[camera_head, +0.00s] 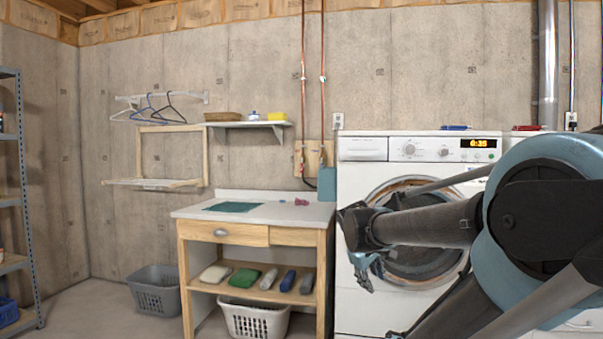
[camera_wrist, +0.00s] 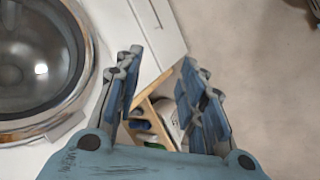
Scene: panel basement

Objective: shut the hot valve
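Two copper-coloured pipes come down the wall to a wooden board (camera_head: 312,157) with small valve fittings on it. The valve fittings are too small to tell which is the hot one or how their handles stand. The board is above the back right corner of the counter, left of the washing machine. My gripper (camera_wrist: 160,65) is open and empty in the wrist view, its blue-padded fingers apart. In the head view it hangs in front of the washer door, to the right of and nearer than the valves. The wrist view does not show the valves.
The washing machine (camera_head: 366,178) stands right of the wooden counter (camera_head: 258,211), which bears a teal cloth (camera_head: 232,207) and a pink item (camera_head: 301,202). A wall shelf (camera_head: 240,124) and drying rack (camera_head: 152,183) are left of the valves. Floor in front is partly clear.

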